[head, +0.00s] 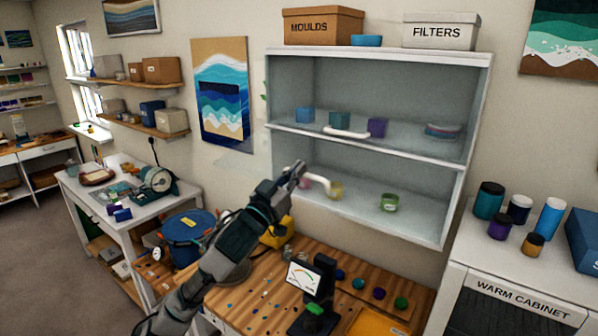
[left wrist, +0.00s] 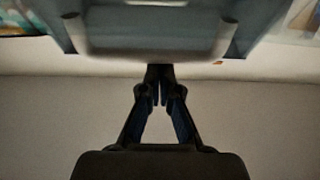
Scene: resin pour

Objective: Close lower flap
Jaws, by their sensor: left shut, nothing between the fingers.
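The wall cabinet (head: 479,110) has two levels behind pale, see-through fronts. The lower flap (head: 420,190) has a white curved handle (head: 319,180); how far the flap stands open is hard to tell. My left gripper (head: 297,170) is at the left of that handle and overlaps its left end in the head view. In the left wrist view, the left gripper (left wrist: 160,72) is shut and empty, its tips just below a pale handle-like bar (left wrist: 150,48). Whether they touch it is unclear. My right gripper is out of view.
A blue drum (head: 188,230) stands left. A white warm cabinet (head: 500,265) with jars stands right. Boxes sit on top of the wall cabinet.

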